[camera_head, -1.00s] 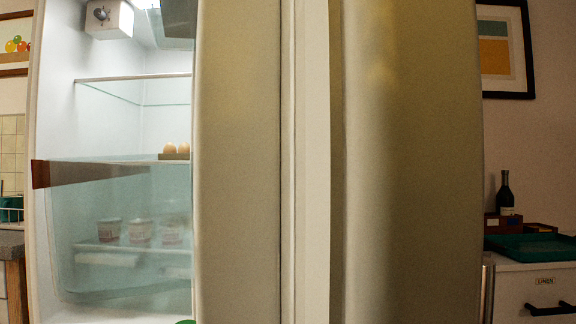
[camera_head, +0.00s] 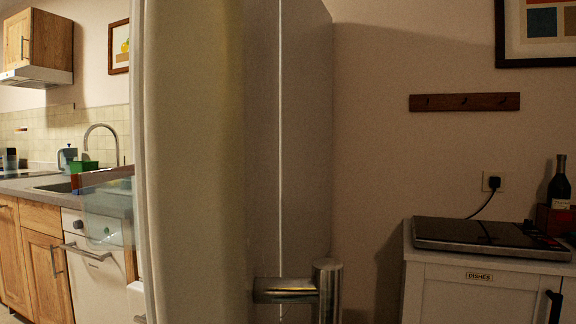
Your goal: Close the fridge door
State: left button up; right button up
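The fridge (camera_head: 195,150) fills the left middle of the head view as a tall, pale, rounded panel with a greyer panel (camera_head: 305,130) beside it. A thin bright vertical line runs down the grey part. A metal handle (camera_head: 328,292) sticks out at the lower right of the fridge, cut off by the bottom edge. A see-through shelf or bin (camera_head: 108,205) shows left of the pale panel. I cannot tell how far the door stands open. Neither of my grippers is in view.
At left are a counter (camera_head: 30,184) with a sink tap (camera_head: 100,130), wooden cabinets (camera_head: 42,255) and a white appliance (camera_head: 95,270). At right a white cabinet (camera_head: 485,290) carries a dark flat hob-like device (camera_head: 480,234) and a bottle (camera_head: 559,185).

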aim_at(206, 73)
jog(key=k+l+u, duration=0.25)
jog(key=l, duration=0.2)
jog(key=k+l+u, duration=0.3)
jog(key=l, duration=0.15)
jog(key=k+l+u, duration=0.25)
jog(key=l, duration=0.15)
jog(key=i, duration=0.1)
